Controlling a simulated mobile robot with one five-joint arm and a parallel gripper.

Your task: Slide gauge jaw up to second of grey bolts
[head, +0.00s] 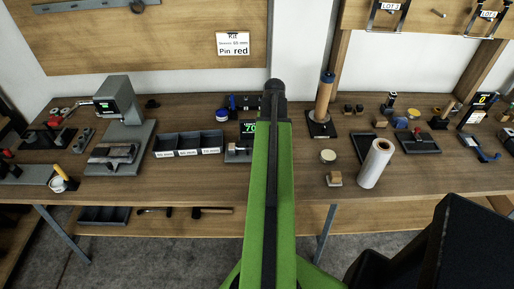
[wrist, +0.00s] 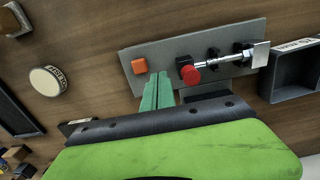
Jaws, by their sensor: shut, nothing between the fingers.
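The gauge is a grey plate (wrist: 215,45) with an orange block (wrist: 139,66) at its left end and a red round knob (wrist: 190,73) near its middle. A silver bolt-like rod (wrist: 215,58) lies across dark supports to the right of the knob, with a pale square end. I cannot tell which part is the jaw. My gripper (wrist: 158,78) has green fingers, shut and empty, over the plate's lower edge between the orange block and the knob; contact is unclear. In the head view the gauge (head: 236,151) is partly hidden by my green arm, as is its display (head: 248,128).
Labelled grey bins (head: 189,144) stand left of the gauge; one bin (wrist: 297,72) shows at the wrist view's right. A round labelled tin (wrist: 49,81) lies left on the bench. A white roll (head: 375,163) and a post on a black base (head: 323,118) stand right of my arm.

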